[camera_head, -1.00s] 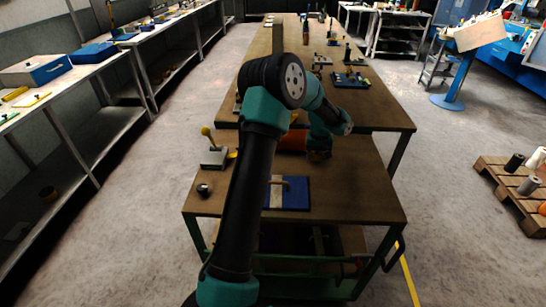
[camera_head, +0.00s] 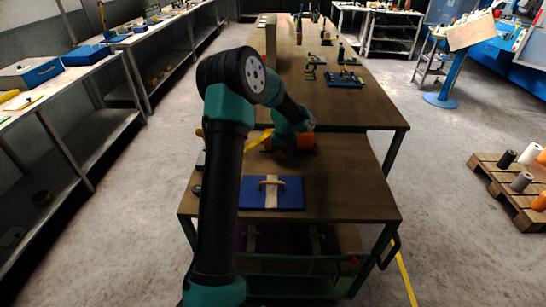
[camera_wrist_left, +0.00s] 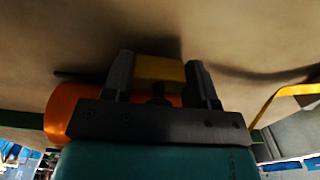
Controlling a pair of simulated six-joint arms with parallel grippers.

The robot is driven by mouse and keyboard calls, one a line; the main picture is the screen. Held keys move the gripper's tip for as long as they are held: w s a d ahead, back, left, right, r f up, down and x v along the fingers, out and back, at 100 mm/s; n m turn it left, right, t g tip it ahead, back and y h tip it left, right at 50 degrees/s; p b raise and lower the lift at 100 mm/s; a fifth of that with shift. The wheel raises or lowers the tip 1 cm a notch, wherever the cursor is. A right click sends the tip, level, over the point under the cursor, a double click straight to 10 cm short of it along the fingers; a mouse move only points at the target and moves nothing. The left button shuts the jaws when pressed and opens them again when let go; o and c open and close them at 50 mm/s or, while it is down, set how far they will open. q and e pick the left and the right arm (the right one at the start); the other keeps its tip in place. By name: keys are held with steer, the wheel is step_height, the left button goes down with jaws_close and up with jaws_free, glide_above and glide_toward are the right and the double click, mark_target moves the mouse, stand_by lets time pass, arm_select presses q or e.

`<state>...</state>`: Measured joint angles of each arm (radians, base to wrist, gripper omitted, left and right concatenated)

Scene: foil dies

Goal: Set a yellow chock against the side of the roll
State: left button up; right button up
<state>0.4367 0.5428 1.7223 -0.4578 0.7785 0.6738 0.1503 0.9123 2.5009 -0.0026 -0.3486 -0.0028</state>
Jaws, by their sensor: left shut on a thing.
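In the left wrist view, my left gripper (camera_wrist_left: 158,75) is shut on a yellow chock (camera_wrist_left: 160,69), which sits between its two dark fingers. The orange roll (camera_wrist_left: 66,108) shows behind the gripper body, mostly to the left. Whether chock and roll touch cannot be told. In the head view the roll (camera_head: 304,141) lies at the far side of the near bench, partly hidden by my left wrist. The gripper's fingers and the chock are hidden there. My right gripper is not in view.
A blue board with a handle (camera_head: 290,195) lies at the near bench's front. A yellow strip (camera_head: 259,141) slants left of the roll and also shows in the wrist view (camera_wrist_left: 284,98). The bench top (camera_head: 345,185) is clear on the right. A longer bench (camera_head: 370,112) stands behind.

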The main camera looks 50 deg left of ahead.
mark_target(273, 163)
arm_select(q)
steer(key=s+a, duration=0.1)
steer(key=s+a+f, duration=0.1)
steer(key=s+a, duration=0.1)
steer(key=shift+d+f, duration=0.1)
steer(key=shift+f, duration=0.15)
steer(key=shift+f, duration=0.2)
steer(key=o, duration=0.9)
steer(key=shift+o, duration=0.2)
steer(key=shift+r, duration=0.15)
step_height(273, 163, up, 12)
stand_by(0.3)
